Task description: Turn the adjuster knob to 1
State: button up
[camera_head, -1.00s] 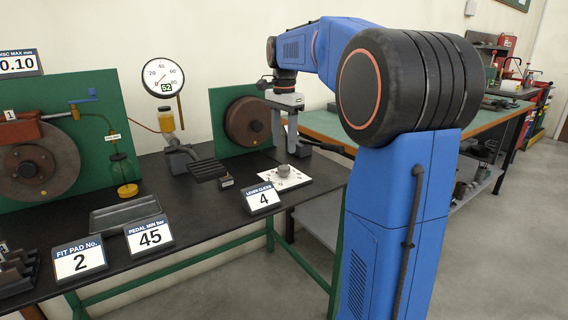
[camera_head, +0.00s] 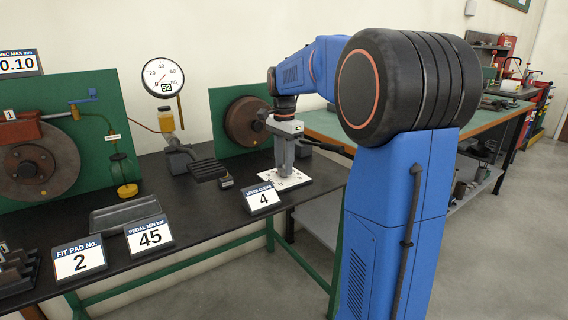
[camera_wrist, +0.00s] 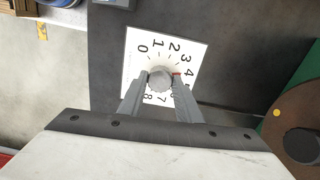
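The grey adjuster knob (camera_wrist: 160,78) sits on a white dial card (camera_wrist: 136,62) printed with numbers from 0 upward. Its red mark (camera_wrist: 176,74) points near the 4 in the wrist view. My gripper (camera_wrist: 161,80) is down at the knob, one finger on each side. The fingers look open, with the knob between their tips; whether they touch it is hard to tell. In the camera_head view my gripper (camera_head: 283,172) stands upright over the dial card (camera_head: 298,180) and hides the knob. The lever clicks sign (camera_head: 263,198) in front shows 4.
A pedal (camera_head: 208,170) stands left of the dial card on the black bench (camera_head: 190,224). A green panel with a brown drum (camera_head: 245,122) is behind the card. Signs and a grey tray (camera_head: 125,214) lie further left. A green-topped bench (camera_head: 400,140) is at the right.

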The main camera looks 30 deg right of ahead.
jog(key=c, duration=0.4)
jog(key=shift+c, duration=0.2)
jog(key=shift+n, duration=0.4)
jog(key=n, duration=0.3)
jog(key=shift+n, duration=0.3)
jog(key=n, duration=0.3)
jog(key=shift+n, duration=0.4)
jog(key=n, duration=0.4)
jog(key=shift+n, duration=2.8)
